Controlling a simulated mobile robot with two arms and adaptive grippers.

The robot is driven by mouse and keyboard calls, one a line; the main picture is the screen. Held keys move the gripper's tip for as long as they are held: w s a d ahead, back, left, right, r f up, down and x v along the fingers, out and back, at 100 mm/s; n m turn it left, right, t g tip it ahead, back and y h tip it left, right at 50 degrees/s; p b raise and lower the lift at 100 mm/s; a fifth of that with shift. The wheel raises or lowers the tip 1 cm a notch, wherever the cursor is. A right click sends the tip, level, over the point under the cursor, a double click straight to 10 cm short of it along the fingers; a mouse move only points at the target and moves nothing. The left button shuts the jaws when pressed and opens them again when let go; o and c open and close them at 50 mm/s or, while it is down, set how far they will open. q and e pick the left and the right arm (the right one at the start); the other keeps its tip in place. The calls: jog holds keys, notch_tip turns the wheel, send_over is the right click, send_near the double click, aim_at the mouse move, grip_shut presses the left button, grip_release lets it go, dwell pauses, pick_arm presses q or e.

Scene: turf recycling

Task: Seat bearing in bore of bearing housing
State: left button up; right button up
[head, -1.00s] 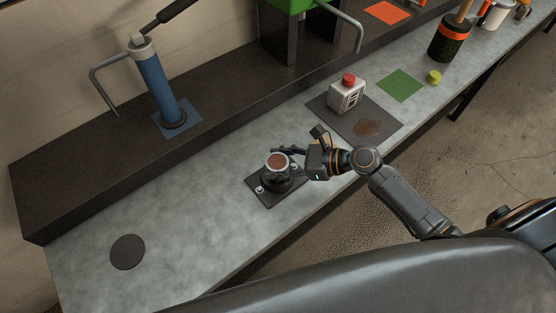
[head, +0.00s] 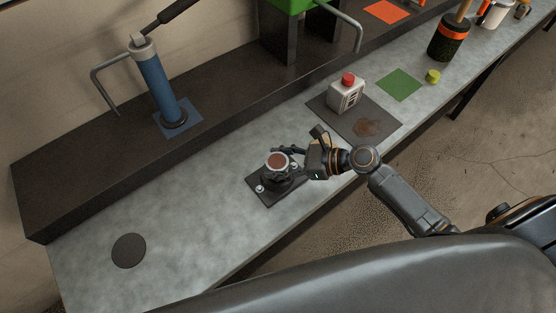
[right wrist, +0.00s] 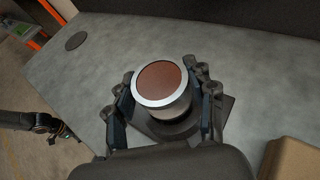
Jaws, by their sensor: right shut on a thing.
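The bearing (head: 277,161) is a short cylinder with a silver rim and a reddish-brown face. It also shows in the right wrist view (right wrist: 161,82). My right gripper (head: 287,163) is shut on it, one finger on each side in the right wrist view (right wrist: 166,100). The dark bearing housing (head: 268,198), with a flat square base and light bolts, sits on the bench directly under the bearing. The bearing hides the bore, so I cannot tell whether it has entered it. My left gripper is not in view in the head view.
A white bottle with a red cap (head: 346,95) stands on a dark mat (head: 366,135) with a brown stain. A green square (head: 399,84) and a lime cap (head: 433,76) lie beyond. A blue cylinder press (head: 160,88) stands behind. The bench's left is clear except for a black disc (head: 129,250).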

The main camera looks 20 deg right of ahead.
aim_at(278, 169)
dwell(0.4)
jog(key=shift+p, duration=0.4)
jog(key=shift+f+b, duration=0.45)
jog(key=shift+f, duration=0.25)
jog(key=shift+r, duration=0.1)
jog(key=shift+r+p, duration=0.25)
jog(key=shift+p, duration=0.4)
dwell(0.4)
jog(key=shift+p, duration=0.9)
dwell(1.0)
jog(key=shift+f+b, duration=0.75)
jog(key=shift+f, duration=0.5)
